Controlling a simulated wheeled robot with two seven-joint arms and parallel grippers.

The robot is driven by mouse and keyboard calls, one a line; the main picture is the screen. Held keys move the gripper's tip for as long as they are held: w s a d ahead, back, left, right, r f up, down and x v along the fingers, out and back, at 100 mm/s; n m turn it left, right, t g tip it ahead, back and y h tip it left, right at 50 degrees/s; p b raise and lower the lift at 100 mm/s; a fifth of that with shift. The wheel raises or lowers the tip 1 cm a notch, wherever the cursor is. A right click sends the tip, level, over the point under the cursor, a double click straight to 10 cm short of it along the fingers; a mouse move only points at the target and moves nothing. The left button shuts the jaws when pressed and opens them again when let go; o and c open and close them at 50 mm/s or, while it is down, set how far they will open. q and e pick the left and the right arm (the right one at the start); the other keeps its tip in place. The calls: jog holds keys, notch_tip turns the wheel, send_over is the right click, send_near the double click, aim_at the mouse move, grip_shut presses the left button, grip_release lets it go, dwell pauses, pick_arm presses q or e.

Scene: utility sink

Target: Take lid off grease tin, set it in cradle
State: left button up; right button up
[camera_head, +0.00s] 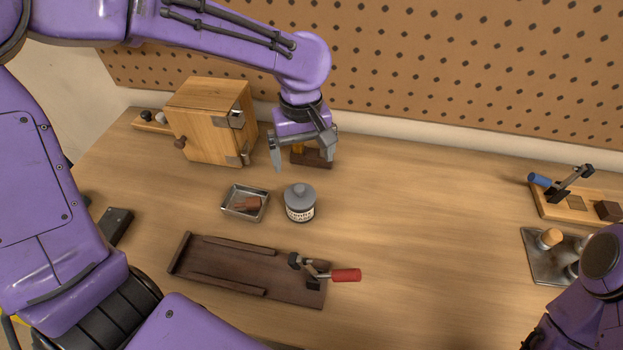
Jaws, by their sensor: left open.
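The grease tin (300,213) is a small round container with a pale printed label, upright on the bench. Its grey lid (299,192) with a raised top sits on it. My left gripper (304,161) points down, open and empty, just behind and above the tin, apart from it. A dark brown block (320,159) with a yellow part stands behind the gripper, partly hidden by it. A dark wooden fixture (213,272) with rails lies in front of the tin; I cannot tell which piece is the cradle. My right gripper is out of view.
A small metal tray (231,210) holding a brown piece is left of the tin. A red-handled clamp (345,275) sits on the fixture's right end. A wooden cabinet (205,124) stands behind left. Another clamp board (551,207) is far right. The bench's middle right is clear.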

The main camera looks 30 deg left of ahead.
aim_at(300, 188)
pick_arm(q)
jog(key=s+f, duration=0.2)
jog(key=f, duration=0.1)
jog(key=shift+s+a+f, duration=0.15)
jog(key=shift+s, duration=0.25)
jog(key=f, duration=0.2)
jog(key=w+f, duration=0.1)
jog(key=f, duration=0.2)
jog(key=shift+w+f+p, duration=0.3)
jog(key=shift+f+p, duration=0.05)
jog(key=shift+f, duration=0.05)
jog(key=shift+s, duration=0.3)
jog(key=shift+s+r, duration=0.1)
jog(key=shift+s, duration=0.05)
jog(key=shift+c, duration=0.9)
jog(key=c, duration=0.8)
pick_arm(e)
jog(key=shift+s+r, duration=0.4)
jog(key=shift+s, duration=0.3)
